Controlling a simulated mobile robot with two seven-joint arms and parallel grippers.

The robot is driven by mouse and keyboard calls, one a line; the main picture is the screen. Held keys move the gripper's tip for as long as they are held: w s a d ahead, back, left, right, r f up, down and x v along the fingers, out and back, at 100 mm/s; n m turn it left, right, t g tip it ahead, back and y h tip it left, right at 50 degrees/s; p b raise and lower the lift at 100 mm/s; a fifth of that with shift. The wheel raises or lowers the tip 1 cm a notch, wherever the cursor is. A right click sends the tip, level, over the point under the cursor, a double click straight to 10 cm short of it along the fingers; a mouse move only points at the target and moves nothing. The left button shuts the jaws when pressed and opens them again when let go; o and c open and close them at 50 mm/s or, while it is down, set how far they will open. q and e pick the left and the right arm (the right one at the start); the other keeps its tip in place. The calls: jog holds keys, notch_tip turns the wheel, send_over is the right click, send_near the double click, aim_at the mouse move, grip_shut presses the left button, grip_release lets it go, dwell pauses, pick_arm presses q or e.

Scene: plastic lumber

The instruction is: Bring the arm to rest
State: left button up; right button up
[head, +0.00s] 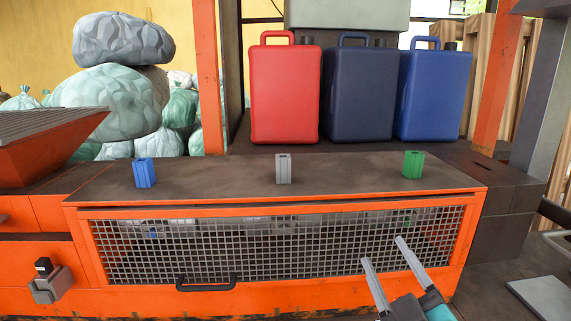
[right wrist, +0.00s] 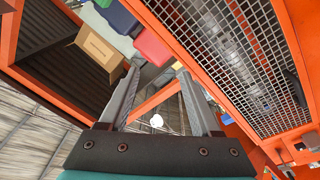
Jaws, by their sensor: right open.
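My right gripper (head: 383,262) comes in from the lower right of the head view, in front of the orange machine's mesh panel. Its two fingers are spread apart with nothing between them. In the right wrist view the same gripper (right wrist: 158,75) shows its two grey fingers open and empty. My left gripper is not in view.
An orange machine with a mesh door (head: 280,250) and black handle (head: 206,284) fills the front. Blue (head: 144,172), grey (head: 283,168) and green (head: 413,164) blocks stand on its top. Red (head: 284,95), dark blue (head: 358,95) and blue (head: 433,95) canisters stand behind.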

jog(key=s+d+f+m+g+h, duration=0.3)
jog(key=f+m+g, duration=0.15)
jog(key=f, duration=0.55)
jog(key=s+a+f+m+g+y, duration=0.1)
jog(key=s+a+f+m+g, duration=0.2)
jog(key=s+f+g, duration=1.2)
jog(key=s+f+t+b, duration=0.1)
jog(key=s+f+b, duration=0.15)
jog(key=f, duration=1.05)
jog(key=s+f+t+b, duration=0.1)
jog(key=s+f, duration=0.3)
jog(key=f, duration=1)
jog(key=s+d+f+g+b, duration=0.1)
jog(key=s+d+f+b, duration=0.1)
jog(key=s+f, duration=1.2)
notch_tip(320, 180, down, 2)
jog(key=shift+s+d+n, duration=0.4)
jog(key=shift+d+n, duration=0.05)
jog(key=shift+d, duration=0.05)
